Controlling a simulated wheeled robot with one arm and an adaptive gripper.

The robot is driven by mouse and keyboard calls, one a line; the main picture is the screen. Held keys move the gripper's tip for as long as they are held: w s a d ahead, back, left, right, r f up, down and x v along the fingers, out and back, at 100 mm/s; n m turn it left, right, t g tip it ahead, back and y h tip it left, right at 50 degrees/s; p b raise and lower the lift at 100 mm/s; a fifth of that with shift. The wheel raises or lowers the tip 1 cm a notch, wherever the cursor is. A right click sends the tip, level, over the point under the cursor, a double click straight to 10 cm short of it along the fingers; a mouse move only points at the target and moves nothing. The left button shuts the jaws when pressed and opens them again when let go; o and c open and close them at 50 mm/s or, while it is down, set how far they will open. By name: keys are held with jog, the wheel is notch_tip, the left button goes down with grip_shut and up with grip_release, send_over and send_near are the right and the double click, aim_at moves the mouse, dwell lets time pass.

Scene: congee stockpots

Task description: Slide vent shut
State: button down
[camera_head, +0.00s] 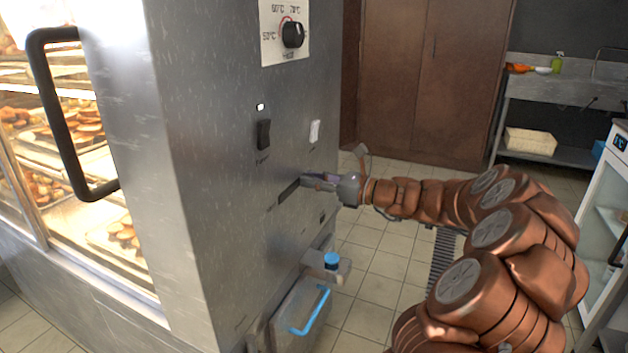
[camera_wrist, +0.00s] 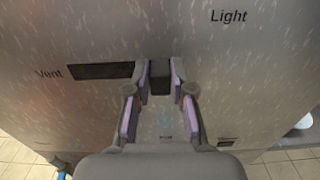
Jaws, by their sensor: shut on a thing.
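The vent (camera_wrist: 102,71) is a dark slot in the steel cabinet side in the wrist view, with the word "Vent" at its left. It also shows in the head view as a slanted dark slot (camera_head: 288,191). A small dark slider knob (camera_wrist: 159,82) sits at the slot's right end, between my fingertips. My gripper (camera_wrist: 159,76) is shut on this knob. In the head view my gripper (camera_head: 312,181) reaches the panel from the right, and its fingers hide the knob.
Above are a temperature dial (camera_head: 292,35), a black switch (camera_head: 263,134) and a white switch (camera_head: 315,131). Below, a drawer with a blue handle (camera_head: 310,312) and a blue-topped part (camera_head: 331,261) stick out. A black door handle (camera_head: 68,115) is at left. Tiled floor lies right of the cabinet.

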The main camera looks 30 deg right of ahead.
aim_at(282, 195)
jog(key=s+a, duration=0.1)
jog(key=a, duration=0.1)
jog(key=s+a, duration=0.2)
jog(key=s+a+p, duration=0.1)
jog(key=a, duration=0.2)
jog(key=shift+s+f, duration=0.15)
jog(key=shift+s, duration=0.05)
jog(key=shift+s+a, duration=0.2)
jog(key=shift+a, duration=0.35)
jog(key=c, duration=1.2)
grip_release()
jog(key=shift+a, duration=0.1)
jog(key=shift+o, duration=1)
jog(key=shift+s, duration=0.1)
